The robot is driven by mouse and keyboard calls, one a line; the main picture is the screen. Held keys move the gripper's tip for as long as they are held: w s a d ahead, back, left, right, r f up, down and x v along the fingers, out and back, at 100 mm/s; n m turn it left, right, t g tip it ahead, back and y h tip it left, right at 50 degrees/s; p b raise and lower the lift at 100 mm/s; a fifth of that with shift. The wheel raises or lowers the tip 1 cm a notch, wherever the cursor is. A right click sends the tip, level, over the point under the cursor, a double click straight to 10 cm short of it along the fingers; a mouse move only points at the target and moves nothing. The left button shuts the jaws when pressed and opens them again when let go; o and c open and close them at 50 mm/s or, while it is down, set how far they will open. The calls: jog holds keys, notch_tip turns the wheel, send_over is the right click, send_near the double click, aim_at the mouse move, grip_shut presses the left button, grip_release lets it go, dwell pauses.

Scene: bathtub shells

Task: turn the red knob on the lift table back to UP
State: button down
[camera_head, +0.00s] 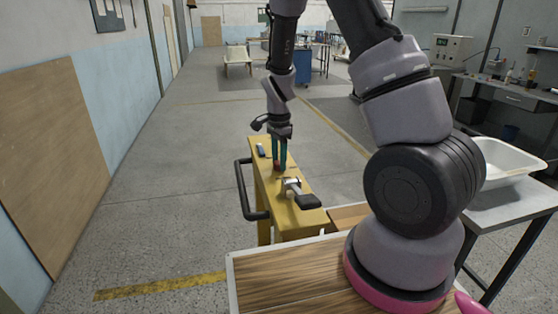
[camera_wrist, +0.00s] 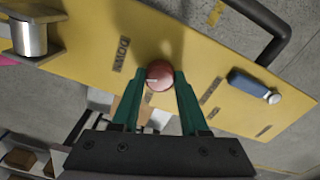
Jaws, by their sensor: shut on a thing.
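The yellow lift table (camera_head: 262,190) stands ahead of me, and its top (camera_wrist: 85,50) fills much of the wrist view. The red knob (camera_wrist: 159,75) is on that top, with a short white mark on its face toward the left. A dark label reading DOWN (camera_wrist: 121,54) lies left of the knob; smaller labels to the right (camera_wrist: 210,91) are too small to read. My gripper (camera_head: 279,164) points down over the table. Its green fingers are shut on the red knob, one on each side. The fingers partly cover the knob in the head view.
A metal lever with a black pedal (camera_head: 307,201) and a blue-handled part (camera_wrist: 250,86) are on the yellow top. A black push bar (camera_head: 242,190) runs along its left. A white tub shell (camera_head: 508,160) rests on a grey table at right. Floor left is clear.

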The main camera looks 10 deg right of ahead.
jog(key=n, duration=1.4)
jog(key=shift+n, duration=0.3)
dwell(0.4)
jog(key=shift+c, duration=2.1)
grip_release()
notch_tip(320, 180, up, 11)
jog(key=shift+f, duration=0.1)
